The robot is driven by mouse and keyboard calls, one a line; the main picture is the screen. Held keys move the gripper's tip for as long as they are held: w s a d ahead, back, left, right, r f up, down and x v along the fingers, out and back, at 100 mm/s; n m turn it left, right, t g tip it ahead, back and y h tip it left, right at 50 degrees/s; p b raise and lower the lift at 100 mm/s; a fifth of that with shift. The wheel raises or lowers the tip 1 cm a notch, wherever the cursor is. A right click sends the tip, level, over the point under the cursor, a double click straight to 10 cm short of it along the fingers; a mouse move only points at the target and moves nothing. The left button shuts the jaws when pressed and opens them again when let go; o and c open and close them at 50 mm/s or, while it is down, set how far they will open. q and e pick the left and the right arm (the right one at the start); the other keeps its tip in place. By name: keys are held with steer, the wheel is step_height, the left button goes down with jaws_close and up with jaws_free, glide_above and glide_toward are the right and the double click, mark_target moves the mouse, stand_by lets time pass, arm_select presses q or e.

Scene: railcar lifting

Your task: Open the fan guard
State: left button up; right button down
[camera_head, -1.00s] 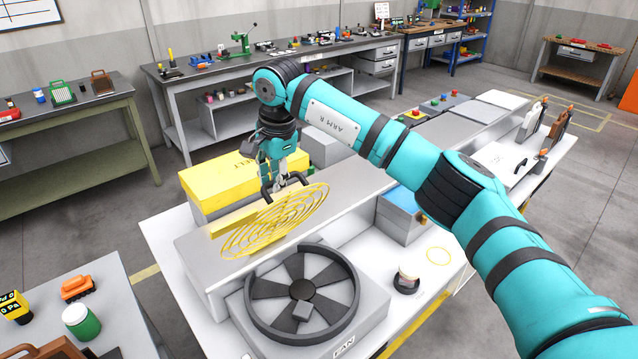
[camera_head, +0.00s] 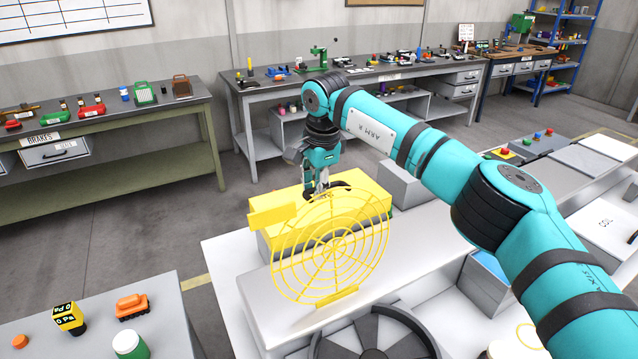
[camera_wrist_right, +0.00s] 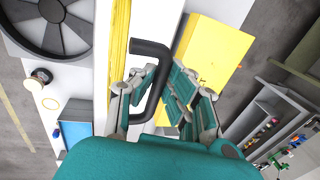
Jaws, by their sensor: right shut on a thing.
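The yellow fan guard (camera_head: 337,250) stands steeply raised behind the fan, its round wire face turned towards the head camera. A yellow bar (camera_head: 337,297) is at its lower edge. The dark fan (camera_head: 375,335) is uncovered below and partly cut off by the frame; it also shows in the wrist view (camera_wrist_right: 50,20). My right gripper (camera_head: 322,187) is at the guard's top edge, shut on its black handle, which shows clearly between the fingers in the right wrist view (camera_wrist_right: 150,47). There the guard (camera_wrist_right: 119,50) appears edge-on beside the handle. My left gripper is not in view.
A yellow box (camera_head: 370,195) sits close behind the guard and gripper. A grey box (camera_head: 405,185) is to its right. Buttons (camera_head: 525,143) and flat panels lie on the right of the table. A separate table (camera_head: 180,310) with small items is at the front left.

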steer(key=shift+w+a+f, duration=0.25)
steer(key=shift+w+f, duration=0.1)
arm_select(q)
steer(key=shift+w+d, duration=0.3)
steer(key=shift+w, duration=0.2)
arm_select(e)
steer(key=c, duration=1.4)
jaws_free()
steer(key=shift+w+a+f, duration=0.1)
steer(key=shift+w+f, duration=0.05)
steer(key=shift+w, duration=0.05)
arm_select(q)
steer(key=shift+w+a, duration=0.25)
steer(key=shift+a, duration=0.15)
arm_select(e)
steer(key=shift+o, duration=0.3)
steer(key=shift+w, duration=0.15)
steer(key=shift+w, duration=0.1)
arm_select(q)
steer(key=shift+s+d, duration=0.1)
arm_select(e)
step_height(320, 180, up, 12)
steer(key=s, duration=0.2)
steer(key=shift+d+f, duration=0.15)
steer(key=shift+d, duration=0.2)
steer(key=shift+s, duration=0.1)
